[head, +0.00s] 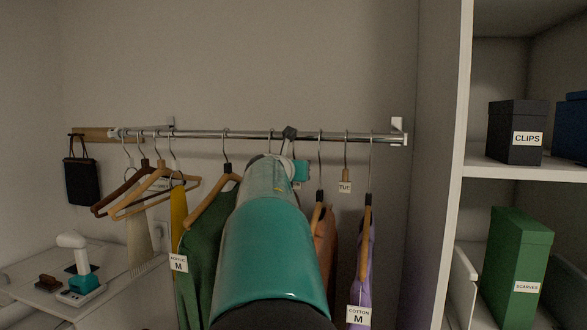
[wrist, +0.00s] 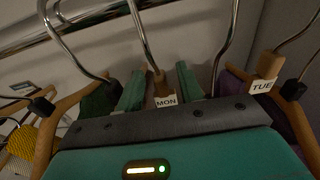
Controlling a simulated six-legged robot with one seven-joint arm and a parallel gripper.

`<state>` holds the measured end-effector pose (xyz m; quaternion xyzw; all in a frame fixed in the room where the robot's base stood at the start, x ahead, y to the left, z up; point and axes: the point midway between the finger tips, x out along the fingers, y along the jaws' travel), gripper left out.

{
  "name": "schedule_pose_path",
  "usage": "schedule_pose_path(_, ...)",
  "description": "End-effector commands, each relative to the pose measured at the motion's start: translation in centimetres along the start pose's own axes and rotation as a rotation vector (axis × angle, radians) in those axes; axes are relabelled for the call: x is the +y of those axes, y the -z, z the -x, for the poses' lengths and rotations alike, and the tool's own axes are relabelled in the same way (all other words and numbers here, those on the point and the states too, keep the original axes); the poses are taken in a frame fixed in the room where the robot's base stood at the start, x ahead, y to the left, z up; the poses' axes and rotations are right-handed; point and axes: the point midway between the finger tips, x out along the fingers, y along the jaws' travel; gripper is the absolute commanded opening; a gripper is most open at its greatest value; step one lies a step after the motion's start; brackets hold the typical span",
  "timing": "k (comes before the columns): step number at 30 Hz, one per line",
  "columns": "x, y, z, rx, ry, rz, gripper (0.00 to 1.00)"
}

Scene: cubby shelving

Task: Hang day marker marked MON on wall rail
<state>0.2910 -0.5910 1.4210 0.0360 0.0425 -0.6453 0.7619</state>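The MON day marker (wrist: 165,95), a small wooden peg with a white label and a metal hook, is between my gripper's teal fingers in the wrist view. My gripper (wrist: 162,88) is open, with a gap visible on each side of the peg. The marker's hook rises out of the wrist view, so its contact with the rail is hidden. The wall rail (head: 230,136) runs across the head view; its near part also shows in the wrist view (wrist: 62,22). In the head view my gripper (head: 296,168) is just below the rail, and my arm hides the MON marker.
The TUE marker (head: 345,181) hangs to the right. Wooden hangers with a green garment (head: 203,240) and a purple garment (head: 360,275) crowd both sides. A black bag (head: 82,182) hangs far left. Shelving with a CLIPS box (head: 515,130) stands right.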

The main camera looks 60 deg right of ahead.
Motion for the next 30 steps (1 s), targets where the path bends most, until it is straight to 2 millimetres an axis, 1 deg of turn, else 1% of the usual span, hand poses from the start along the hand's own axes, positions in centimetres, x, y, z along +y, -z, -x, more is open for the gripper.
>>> schedule_pose_path(8,0.0,0.0,0.1,0.0,0.0,0.0,0.38)
schedule_pose_path(11,0.0,-0.1,0.6,-0.001,0.0,0.0,0.38)
schedule_pose_path(13,0.1,-0.1,1.4,0.0,0.0,-0.001,0.38)
schedule_pose_path(17,0.1,-0.1,3.6,-0.002,-0.002,-0.001,0.38)
schedule_pose_path(24,0.1,-0.1,8.8,-0.002,-0.003,-0.001,0.38)
schedule_pose_path(27,0.1,-0.1,10.9,-0.002,-0.002,-0.001,0.38)
schedule_pose_path(30,0.0,0.0,12.4,-0.001,-0.001,-0.001,0.38)
